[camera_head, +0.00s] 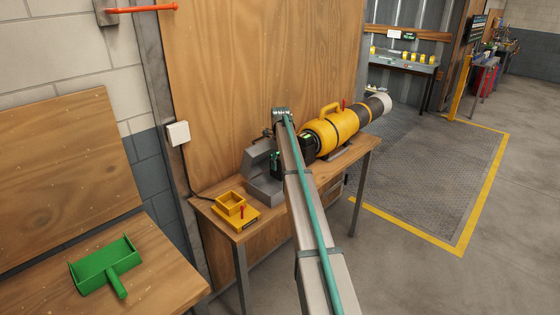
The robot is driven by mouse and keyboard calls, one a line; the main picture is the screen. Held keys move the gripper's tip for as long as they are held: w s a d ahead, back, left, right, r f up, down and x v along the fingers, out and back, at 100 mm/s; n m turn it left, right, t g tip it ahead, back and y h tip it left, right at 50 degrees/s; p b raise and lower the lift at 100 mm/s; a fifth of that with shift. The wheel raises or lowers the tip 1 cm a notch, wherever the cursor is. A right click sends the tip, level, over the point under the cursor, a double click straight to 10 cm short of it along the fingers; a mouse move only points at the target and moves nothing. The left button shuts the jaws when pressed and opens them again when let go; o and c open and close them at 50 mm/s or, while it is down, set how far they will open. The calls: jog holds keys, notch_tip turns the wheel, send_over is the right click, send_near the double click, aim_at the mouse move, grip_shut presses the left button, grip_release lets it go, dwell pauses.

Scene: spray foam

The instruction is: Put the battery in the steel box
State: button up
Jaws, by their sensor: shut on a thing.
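My arm reaches from the bottom of the view to the workbench, and its link covers much of what lies behind it. My gripper (274,152) is mostly hidden beside the arm's far end. It is shut on a small dark block with green marks, which looks like the battery (276,167). The block is at a grey, metal-looking box-like thing (264,189) with a raised back, likely the steel box. I cannot tell whether the block is inside it, touching it or in front of it.
A yellow and black cylindrical machine (335,132) lies on the workbench (205,203), right of the arm. A yellow tray (234,207) with a red lever stands at the bench's left end. A green scoop-like thing (106,265) lies on a nearer wooden table (165,283). Floor at right is open.

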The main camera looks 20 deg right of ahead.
jog(key=shift+s+f, duration=0.15)
jog(key=shift+f, duration=0.35)
jog(key=o, duration=1.6)
jog(key=shift+f, duration=0.1)
jog(key=shift+a, duration=0.1)
jog(key=shift+w+r+b, duration=0.25)
jog(key=shift+r+b, duration=0.05)
jog(key=shift+r, duration=0.35)
jog(key=r+b, duration=0.3)
jog(key=r, duration=0.9)
jog(key=shift+s, duration=0.2)
